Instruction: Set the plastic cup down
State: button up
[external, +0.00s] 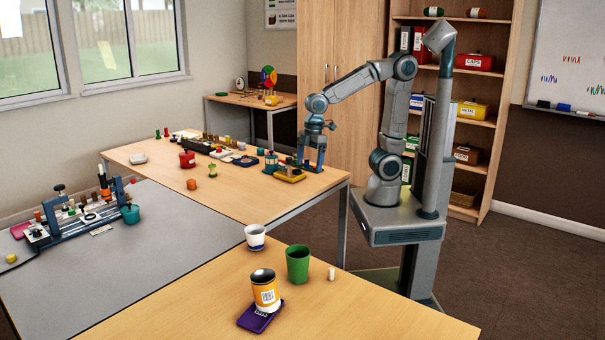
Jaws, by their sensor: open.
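My gripper (311,168) points down at the right end of the long wooden table, with its fingers apart. It is beside a small yellow tray (291,179), and I see nothing held between the fingers. Which cup is the plastic one is not clear. A green cup (298,265) stands upright on the front table, far from my gripper. An orange container with a label and a dark top (264,292) stands on a purple pad (259,318).
A small pale piece (331,273) stands right of the green cup. Left of my gripper, the long table (240,188) bears several small items, including a red one (187,159). A grey table (170,240) holds a blue-framed device and a teal pot (130,214).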

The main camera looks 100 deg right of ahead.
jog(key=s+d+f+m+t+h, duration=0.1)
jog(key=s+d+m, duration=0.5)
jog(key=s+d, duration=0.1)
jog(key=shift+s+d+f+m, duration=0.15)
jog(key=shift+s+f+m, duration=0.2)
jog(key=shift+s, duration=0.2)
